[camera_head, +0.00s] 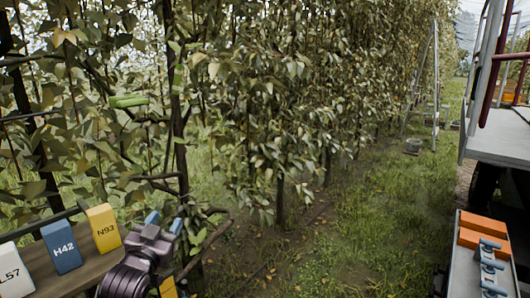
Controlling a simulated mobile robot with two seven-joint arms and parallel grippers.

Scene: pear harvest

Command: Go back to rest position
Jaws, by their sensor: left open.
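My left gripper (164,222) is at the lower left, its two blue-tipped fingers apart and pointing up. Nothing shows between them. It is just right of a brown board (82,268) that bears a white block marked L57 (14,272), a blue block marked H42 (62,246) and a yellow block marked N93 (103,229). The gripper appears close to the yellow block; I cannot tell whether they touch. My right gripper is not in view.
Trellised trees (280,90) with dense leaves fill the left and middle. A grassy lane (390,220) lies open at centre right. A ladder (434,80) stands farther back. A vehicle platform (500,138) and a grey tray (462,270) with orange blocks (484,228) are at right.

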